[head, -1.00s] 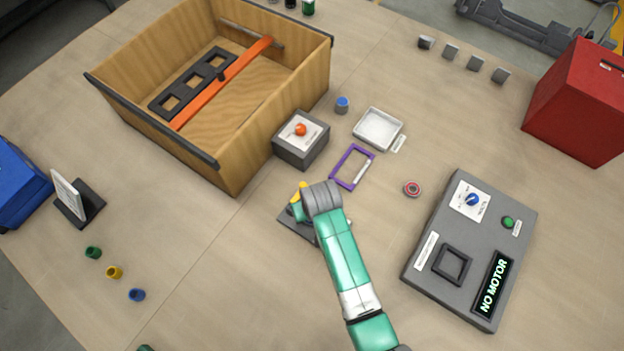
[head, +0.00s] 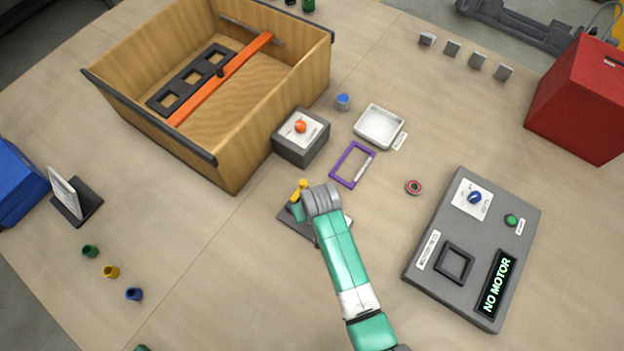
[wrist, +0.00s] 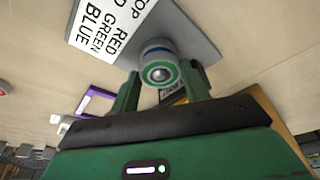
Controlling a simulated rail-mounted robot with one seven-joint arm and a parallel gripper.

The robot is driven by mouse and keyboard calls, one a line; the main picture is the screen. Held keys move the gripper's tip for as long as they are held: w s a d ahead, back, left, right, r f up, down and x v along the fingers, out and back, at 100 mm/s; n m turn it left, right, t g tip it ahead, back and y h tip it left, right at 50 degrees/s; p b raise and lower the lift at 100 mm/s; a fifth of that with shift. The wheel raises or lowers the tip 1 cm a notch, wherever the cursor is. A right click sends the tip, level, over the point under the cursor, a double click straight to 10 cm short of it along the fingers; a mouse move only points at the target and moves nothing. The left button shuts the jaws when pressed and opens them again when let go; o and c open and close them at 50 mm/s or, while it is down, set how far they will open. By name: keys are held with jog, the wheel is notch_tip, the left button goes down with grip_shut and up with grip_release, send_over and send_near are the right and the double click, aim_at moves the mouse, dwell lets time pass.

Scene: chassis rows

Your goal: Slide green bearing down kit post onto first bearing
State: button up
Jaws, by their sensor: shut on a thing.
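The kit base is a grey plate (head: 289,218) under my arm in the head view. In the wrist view its grey surface (wrist: 190,35) carries a white label (wrist: 105,24) with words including RED, GREEN and BLUE. A post rises from it, its silver tip (wrist: 160,74) facing the camera. A green bearing (wrist: 145,72) rings the post between my fingers, and a blue band (wrist: 157,47) shows behind it, towards the plate. My gripper (wrist: 164,77) is shut on the green bearing. I cannot tell whether the green bearing touches the blue one. My arm hides the post in the head view.
A grey box with an orange button (head: 300,127), a purple frame (head: 352,165) and a white tray (head: 379,127) lie beyond the kit. The motor panel (head: 455,210) stands right, the wooden drawer (head: 240,175) back left. Small green, yellow and blue cylinders (head: 134,294) stand front left.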

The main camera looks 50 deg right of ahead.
jog(key=shift+f, duration=0.45)
jog(key=o, duration=1.1)
jog(key=p+v, duration=0.1)
jog(key=v, duration=0.7)
jog(key=shift+p, duration=0.4)
